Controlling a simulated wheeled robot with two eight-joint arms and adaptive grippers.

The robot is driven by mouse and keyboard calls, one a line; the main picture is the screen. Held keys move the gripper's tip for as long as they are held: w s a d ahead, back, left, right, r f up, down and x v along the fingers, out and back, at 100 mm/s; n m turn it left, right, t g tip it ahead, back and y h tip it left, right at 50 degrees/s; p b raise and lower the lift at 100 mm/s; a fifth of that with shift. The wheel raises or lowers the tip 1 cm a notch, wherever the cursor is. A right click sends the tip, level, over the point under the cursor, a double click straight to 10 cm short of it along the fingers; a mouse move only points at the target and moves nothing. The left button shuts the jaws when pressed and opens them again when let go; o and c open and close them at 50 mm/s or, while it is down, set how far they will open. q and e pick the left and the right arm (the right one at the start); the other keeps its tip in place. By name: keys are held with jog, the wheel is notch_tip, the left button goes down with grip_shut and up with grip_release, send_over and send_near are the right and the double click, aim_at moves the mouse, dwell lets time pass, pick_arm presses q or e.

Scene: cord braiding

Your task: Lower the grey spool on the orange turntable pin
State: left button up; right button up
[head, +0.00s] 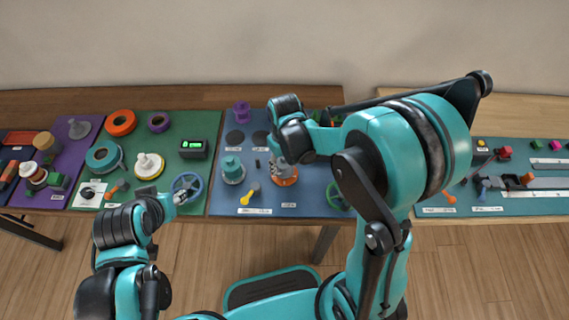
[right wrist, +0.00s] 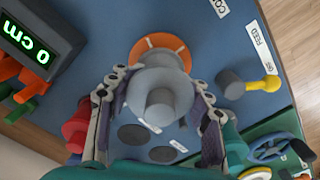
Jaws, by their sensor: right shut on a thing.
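The grey spool (right wrist: 160,98) is between the two fingers of my right gripper (right wrist: 160,100) in the right wrist view, and the gripper is shut on it. The orange turntable (right wrist: 163,43) shows as a rim behind the spool, with pale marks on it. Its pin is hidden, and I cannot tell whether the spool is on it or above it. In the head view my right gripper (head: 283,162) is directly over the orange turntable (head: 286,181). My left gripper (head: 181,197) is near the front of the green mat; its jaw state is unclear.
A teal spool (head: 232,172) and a yellow-knobbed lever (right wrist: 268,84) stand near the turntable. A purple spool (head: 242,113) stands at the back. Two dark round spots (right wrist: 133,134) are bare. A display (right wrist: 38,42) reads 0 cm. A blue handwheel (head: 187,184) is by my left gripper.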

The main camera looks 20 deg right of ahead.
jog(key=shift+f, duration=0.15)
jog(key=shift+f+b, duration=0.65)
jog(key=shift+b, duration=0.1)
jog(key=o, duration=1.2)
jog(key=shift+o, duration=0.2)
notch_tip(320, 180, up, 8)
jog(key=p, duration=0.6)
jog(key=shift+r, duration=0.1)
